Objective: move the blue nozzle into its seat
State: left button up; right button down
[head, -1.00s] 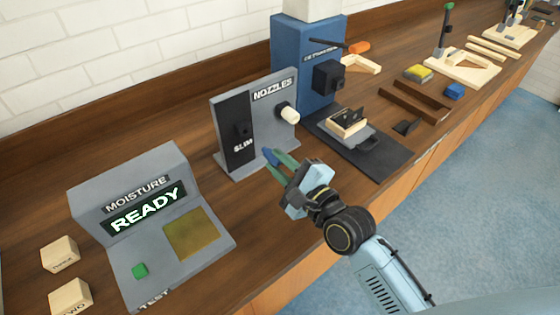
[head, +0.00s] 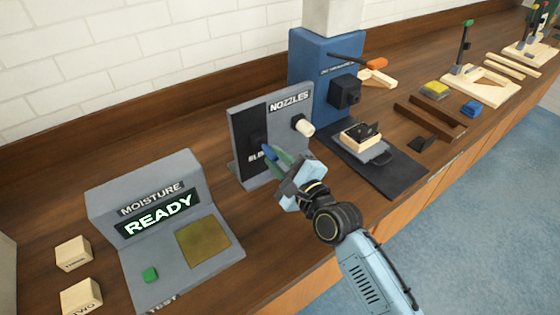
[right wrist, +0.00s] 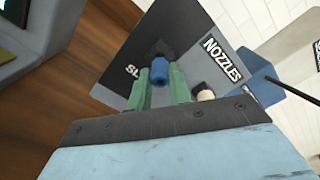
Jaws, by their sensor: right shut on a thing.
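The blue nozzle (right wrist: 159,71) is held between the green fingers of my right gripper (right wrist: 160,80). In the head view the nozzle (head: 269,151) points at the black panel of the nozzle stand (head: 240,170), marked NOZZLES. The right gripper (head: 276,158) is shut on it, in front of the stand. A dark seat (right wrist: 160,48) on the black panel lies just beyond the nozzle in the right wrist view. I cannot tell whether the nozzle touches the seat. A cream nozzle (head: 303,125) sticks out of the grey side. My left gripper is not in view.
The grey moisture tester (head: 150,176), reading READY, stands left of the stand. Wooden blocks (head: 74,253) lie farther left. A blue machine (head: 308,60) with a dark mat (head: 400,172) stands to the right. The counter's front edge runs under my right arm.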

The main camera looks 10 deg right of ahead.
jog(key=shift+p, duration=0.7)
dwell(1.5)
jog(key=shift+x, duration=1.35)
jog(key=c, duration=1.2)
grip_release()
jog(key=v, duration=1.3)
jog(key=shift+s+b, duration=0.2)
jog(key=shift+b, duration=0.2)
